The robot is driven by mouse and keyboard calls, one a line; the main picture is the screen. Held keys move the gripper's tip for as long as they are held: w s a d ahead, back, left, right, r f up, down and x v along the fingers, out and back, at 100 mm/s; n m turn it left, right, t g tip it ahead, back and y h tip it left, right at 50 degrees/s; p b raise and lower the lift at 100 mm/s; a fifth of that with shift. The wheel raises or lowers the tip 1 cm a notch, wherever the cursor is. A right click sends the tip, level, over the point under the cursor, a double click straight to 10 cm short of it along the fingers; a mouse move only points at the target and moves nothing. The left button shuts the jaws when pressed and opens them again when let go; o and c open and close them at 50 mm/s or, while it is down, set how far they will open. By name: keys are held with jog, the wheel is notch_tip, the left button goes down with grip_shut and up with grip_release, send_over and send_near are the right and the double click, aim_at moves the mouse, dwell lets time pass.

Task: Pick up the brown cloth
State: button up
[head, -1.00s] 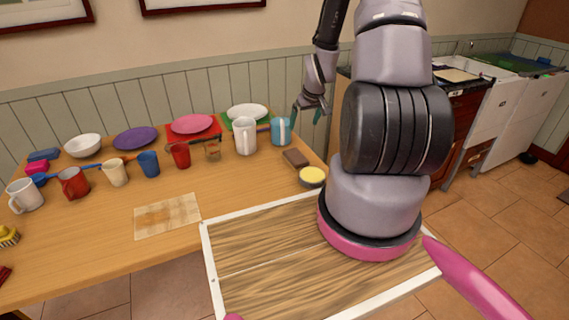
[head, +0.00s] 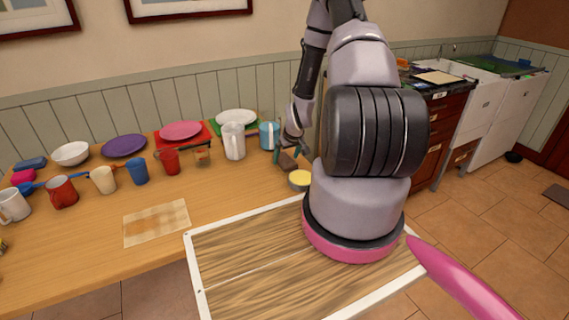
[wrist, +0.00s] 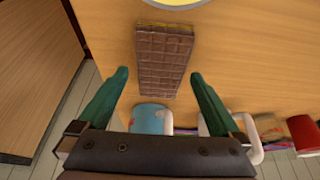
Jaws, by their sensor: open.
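A dark brown, flat rectangular piece (head: 287,161) with a grid pattern lies at the right end of the table; it also shows in the wrist view (wrist: 165,58). It looks stiff, and I cannot tell whether it is cloth. A beige and brown patterned cloth (head: 157,223) lies flat near the table's front edge, away from my gripper. My gripper (wrist: 158,75) is open above the dark brown piece, its green fingers on either side of the piece's near end in the wrist view. The fingers appear small in the head view (head: 286,148). Contact is not visible.
A round yellow-topped item (head: 300,180) sits close to the dark brown piece. A blue mug (head: 270,135) and a white pitcher (head: 233,142) stand nearby. Several cups and plates line the table's back. The table around the patterned cloth is clear.

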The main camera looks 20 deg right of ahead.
aim_at(285, 160)
jog(key=shift+x, duration=0.85)
jog(key=shift+w, duration=0.1)
jog(key=c, duration=1.3)
jog(key=shift+r, duration=0.1)
jog(key=shift+r, duration=0.1)
notch_tip(285, 160, up, 18)
jog(key=shift+f, duration=0.1)
jog(key=o, duration=0.9)
jog(key=c, duration=0.6)
